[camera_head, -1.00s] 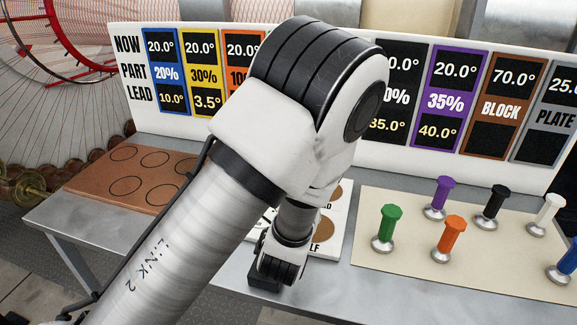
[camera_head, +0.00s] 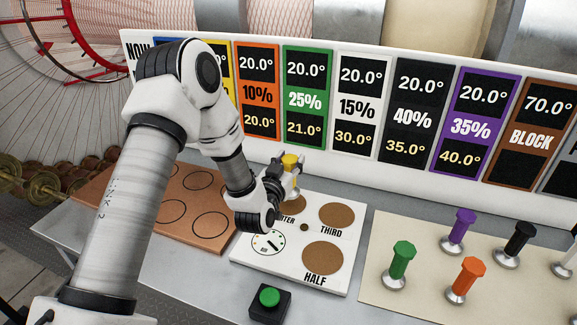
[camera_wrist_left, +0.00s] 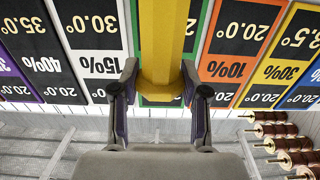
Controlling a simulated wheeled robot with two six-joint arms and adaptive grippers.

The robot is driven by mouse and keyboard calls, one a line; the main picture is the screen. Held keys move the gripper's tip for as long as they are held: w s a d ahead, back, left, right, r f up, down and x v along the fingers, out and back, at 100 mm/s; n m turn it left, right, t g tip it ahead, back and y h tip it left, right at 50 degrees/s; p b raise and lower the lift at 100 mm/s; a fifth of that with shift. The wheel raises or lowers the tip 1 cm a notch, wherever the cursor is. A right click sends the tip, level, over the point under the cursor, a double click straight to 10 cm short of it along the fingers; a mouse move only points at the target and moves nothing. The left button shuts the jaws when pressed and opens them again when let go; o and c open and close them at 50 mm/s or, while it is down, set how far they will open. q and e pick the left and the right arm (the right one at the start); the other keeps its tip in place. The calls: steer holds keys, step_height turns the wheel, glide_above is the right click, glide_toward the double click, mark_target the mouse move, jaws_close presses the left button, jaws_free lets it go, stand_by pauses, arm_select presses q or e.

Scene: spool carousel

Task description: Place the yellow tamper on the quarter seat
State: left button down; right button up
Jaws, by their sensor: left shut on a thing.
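The yellow tamper (camera_head: 290,161) shows its yellow top above my left gripper (camera_head: 283,184) in the head view. In the left wrist view the tamper's yellow handle (camera_wrist_left: 161,45) stands between the two fingers, which are shut on it. The quarter seat (camera_head: 292,206) is a brown disc at the back left of the white board (camera_head: 346,278). My gripper and wrist cover part of it and part of its label. The tamper appears over or just behind this seat; its lower end is hidden, so I cannot tell whether it touches. My right gripper is out of view.
The third seat (camera_head: 337,215) and half seat (camera_head: 322,258) are bare. A dial (camera_head: 268,242) and a green button (camera_head: 269,297) are in front. Green (camera_head: 400,262), orange (camera_head: 466,278), purple (camera_head: 459,230) and black (camera_head: 516,242) tampers stand on the beige mat at right. The sign wall is behind.

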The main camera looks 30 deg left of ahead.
arm_select(q)
steer(key=f, duration=0.1)
steer(key=f+p, duration=0.1)
steer(key=f, duration=0.1)
steer(key=shift+w+a+f, duration=0.15)
steer(key=shift+a+f, duration=0.05)
steer(key=shift+f, duration=0.1)
steer(key=shift+w+f, duration=0.1)
steer(key=shift+f, duration=0.05)
steer(key=shift+s+b, duration=0.2)
steer(key=shift+b, duration=0.15)
steer(key=c, duration=0.7)
jaws_free()
steer(key=shift+o, duration=0.6)
steer(key=shift+w+f, duration=0.1)
steer(key=shift+r+p, duration=0.35)
steer(key=b+v, duration=0.3)
steer(key=v, duration=0.9)
